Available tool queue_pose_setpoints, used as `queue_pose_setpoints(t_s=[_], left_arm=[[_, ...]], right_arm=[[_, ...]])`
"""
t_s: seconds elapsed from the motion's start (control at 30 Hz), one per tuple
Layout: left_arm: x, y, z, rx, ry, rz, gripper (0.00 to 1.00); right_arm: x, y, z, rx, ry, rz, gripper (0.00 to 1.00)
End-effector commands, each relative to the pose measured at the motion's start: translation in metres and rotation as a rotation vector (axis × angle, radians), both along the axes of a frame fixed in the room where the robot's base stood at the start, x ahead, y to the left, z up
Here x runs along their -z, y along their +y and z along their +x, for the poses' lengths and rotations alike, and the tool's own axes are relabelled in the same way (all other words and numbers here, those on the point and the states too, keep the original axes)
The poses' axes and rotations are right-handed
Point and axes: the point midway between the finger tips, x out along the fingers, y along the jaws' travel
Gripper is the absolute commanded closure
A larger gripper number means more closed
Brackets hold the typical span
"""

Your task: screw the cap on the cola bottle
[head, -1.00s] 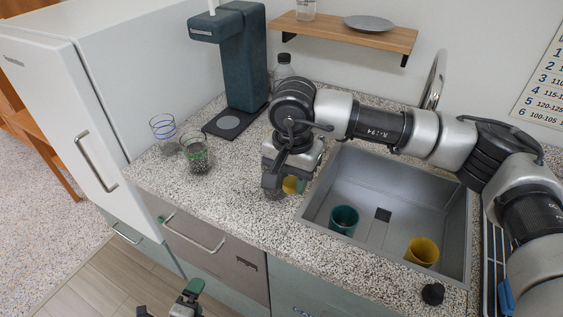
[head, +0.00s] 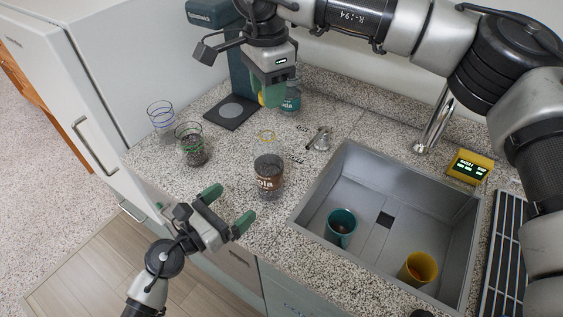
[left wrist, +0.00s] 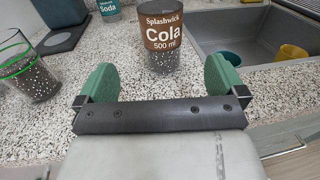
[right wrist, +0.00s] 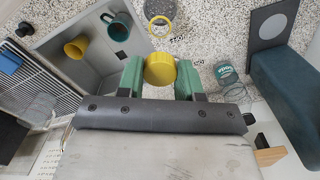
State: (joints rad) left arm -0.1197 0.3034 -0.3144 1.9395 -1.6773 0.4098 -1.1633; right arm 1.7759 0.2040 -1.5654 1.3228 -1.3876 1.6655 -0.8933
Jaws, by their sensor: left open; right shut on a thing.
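The cola bottle (head: 268,178) stands upright on the counter left of the sink, with a brown label and a yellow ring at its uncapped neck. It also shows in the left wrist view (left wrist: 163,30). My right gripper (head: 270,92) is shut on a yellow cap (right wrist: 160,69), held above and behind the bottle, apart from its neck. In the head view the cap is mostly hidden by the fingers. My left gripper (head: 226,207) is open and empty at the counter's front edge. In the left wrist view the bottle stands ahead, between its green fingers but beyond their tips.
A soda bottle (head: 290,98) stands behind, near the dispenser (head: 240,70). Two glasses (head: 191,150) stand left of the cola bottle. The sink (head: 360,160) at right holds a teal mug (head: 341,228) and a yellow mug (head: 418,268). A yellow timer (head: 468,167) stands behind the sink.

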Motion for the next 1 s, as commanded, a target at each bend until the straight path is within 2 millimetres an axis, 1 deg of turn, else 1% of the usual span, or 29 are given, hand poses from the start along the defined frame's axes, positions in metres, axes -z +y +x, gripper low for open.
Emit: queue_pose_setpoints(t_s=[0.07, 0.33, 0.47, 0.57, 1.0], left_arm=[[-0.003, -0.001, -0.001, 0.005, -0.017, 0.017, 0.01], [-0.003, -0.001, -0.001, 0.006, -0.018, 0.018, 0.01], [-0.003, -0.004, 0.002, 0.005, -0.018, 0.016, 0.01], [-0.003, -0.011, 0.01, 0.005, -0.017, 0.014, 0.01], [-0.003, -0.068, 0.066, 0.006, -0.016, 0.013, 0.01]], right_arm=[[-0.002, 0.002, 0.0, 0.005, 0.0, -0.001, 0.86], [-0.003, 0.002, 0.0, 0.007, 0.0, 0.0, 0.86], [-0.002, 0.002, 0.0, 0.007, 0.0, 0.0, 0.86], [-0.002, 0.002, 0.0, 0.007, 0.0, 0.0, 0.86], [-0.002, 0.002, 0.0, 0.006, 0.0, 0.0, 0.86]])
